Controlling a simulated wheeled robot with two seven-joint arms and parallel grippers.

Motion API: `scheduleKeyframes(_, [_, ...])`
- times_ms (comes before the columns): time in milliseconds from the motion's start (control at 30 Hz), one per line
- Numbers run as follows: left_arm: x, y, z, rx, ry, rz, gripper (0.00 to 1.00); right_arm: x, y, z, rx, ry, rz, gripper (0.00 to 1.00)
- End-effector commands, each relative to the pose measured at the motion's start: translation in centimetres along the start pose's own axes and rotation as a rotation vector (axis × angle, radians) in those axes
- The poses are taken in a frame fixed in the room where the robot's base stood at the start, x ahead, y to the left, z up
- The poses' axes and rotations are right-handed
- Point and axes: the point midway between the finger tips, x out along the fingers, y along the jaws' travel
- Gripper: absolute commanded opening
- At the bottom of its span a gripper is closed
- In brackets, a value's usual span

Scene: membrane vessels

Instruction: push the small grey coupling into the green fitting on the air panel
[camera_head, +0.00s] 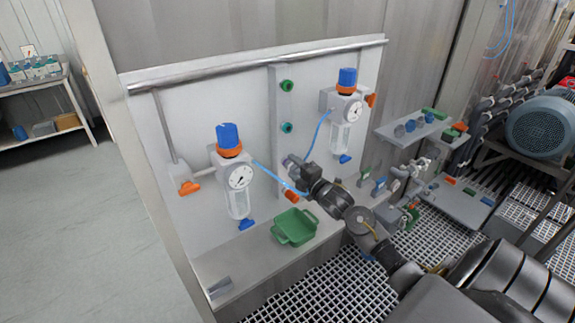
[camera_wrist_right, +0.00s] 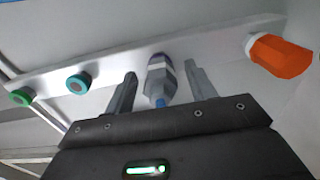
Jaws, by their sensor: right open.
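A small grey coupling (camera_wrist_right: 160,82) with a blue lower tip stands between the fingers of my right gripper (camera_wrist_right: 161,85) in the wrist view. Gaps show on both sides of it. My right gripper (camera_head: 291,163) is open, close to the lower part of the panel's upright strip in the head view. The coupling's far end lies against that strip; I cannot tell whether it sits in a fitting. A green fitting (camera_head: 287,85) and a teal-green one (camera_head: 287,127) are above the gripper. They also show in the wrist view, green (camera_wrist_right: 22,97) and teal (camera_wrist_right: 78,83). My left gripper is not in view.
Regulators with blue knobs stand left (camera_head: 229,140) and right (camera_head: 347,82) of the strip, with thin blue hoses near my gripper. An orange fitting (camera_wrist_right: 281,56) is right of the fingers. A green tray (camera_head: 294,227) sits on the ledge below.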

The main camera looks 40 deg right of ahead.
Motion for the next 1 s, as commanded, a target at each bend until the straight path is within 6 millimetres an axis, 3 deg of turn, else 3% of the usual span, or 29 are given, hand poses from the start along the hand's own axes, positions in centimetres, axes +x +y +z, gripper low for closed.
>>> scheduleKeyframes(467, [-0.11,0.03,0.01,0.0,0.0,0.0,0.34,-0.01,-0.01,0.0,0.0,0.0,0.0,0.54])
scheduleKeyframes(867, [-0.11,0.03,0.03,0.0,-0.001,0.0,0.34,-0.01,0.0,0.01,0.0,0.0,0.0,0.02])
scheduleKeyframes(1000, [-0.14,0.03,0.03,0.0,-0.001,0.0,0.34,-0.05,0.02,0.01,0.0,0.0,0.0,0.0])
